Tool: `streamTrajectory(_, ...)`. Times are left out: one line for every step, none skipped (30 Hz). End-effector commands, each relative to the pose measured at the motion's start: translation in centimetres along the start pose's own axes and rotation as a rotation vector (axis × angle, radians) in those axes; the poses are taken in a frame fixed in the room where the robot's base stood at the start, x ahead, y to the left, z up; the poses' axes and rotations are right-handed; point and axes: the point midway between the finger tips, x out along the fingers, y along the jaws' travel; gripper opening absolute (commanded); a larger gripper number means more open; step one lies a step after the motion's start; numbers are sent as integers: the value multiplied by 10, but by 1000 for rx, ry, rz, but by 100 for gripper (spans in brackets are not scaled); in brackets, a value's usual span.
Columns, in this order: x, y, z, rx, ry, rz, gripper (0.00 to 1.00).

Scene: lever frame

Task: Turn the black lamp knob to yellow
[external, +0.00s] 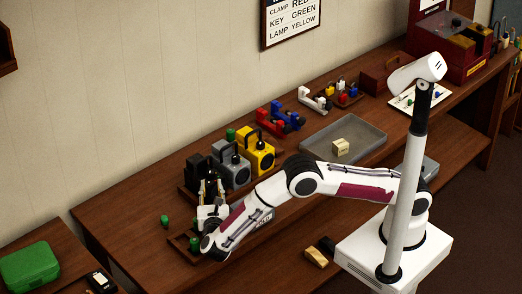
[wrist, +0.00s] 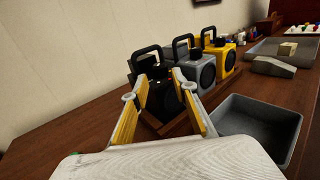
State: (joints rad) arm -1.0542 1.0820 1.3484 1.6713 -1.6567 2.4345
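The black lamp (external: 195,171) stands at the left end of a row of three box-shaped lamps with handles. In the wrist view the black lamp (wrist: 158,98) is straight ahead, with its dark handle rising behind my fingers. My gripper (external: 211,184) is in front of it, and in the wrist view my gripper (wrist: 160,95) has its two yellow-padded fingers spread apart, nothing visibly held. The fingertips overlap the lamp's front in the picture; I cannot tell if they touch it. The black knob is hard to make out against the dark body, and its setting is not readable.
A grey lamp (external: 233,168) and a yellow lamp (external: 258,157) stand close to the right. A wall sign (external: 291,20) reads clamp red, key green, lamp yellow. A grey tray (external: 317,141) holds a cream block (external: 340,147). A grey bin (wrist: 280,122) lies right of my gripper.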

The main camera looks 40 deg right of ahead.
Motion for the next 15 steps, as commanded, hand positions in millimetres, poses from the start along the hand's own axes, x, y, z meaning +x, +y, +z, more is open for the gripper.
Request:
streamTrajectory(0,0,0,0,0,0,28)
streamTrajectory(1,0,0,0,0,0,28)
streamTrajectory(1,0,0,0,0,0,28)
streamTrajectory(2,0,0,0,0,0,28)
streamTrajectory(3,0,0,0,0,0,28)
streamTrajectory(5,0,0,0,0,0,28)
streamTrajectory(6,0,0,0,0,0,28)
streamTrajectory(8,0,0,0,0,-1,28)
streamTrajectory(11,0,0,0,0,-1,28)
streamTrajectory(14,0,0,0,0,-2,28)
streamTrajectory(17,-1,0,0,0,-3,28)
streamTrajectory(20,-1,0,0,0,-3,28)
streamTrajectory(24,-1,0,0,0,-2,28)
streamTrajectory(27,-1,0,0,0,-2,28)
streamTrajectory(32,-1,0,-1,0,-2,28)
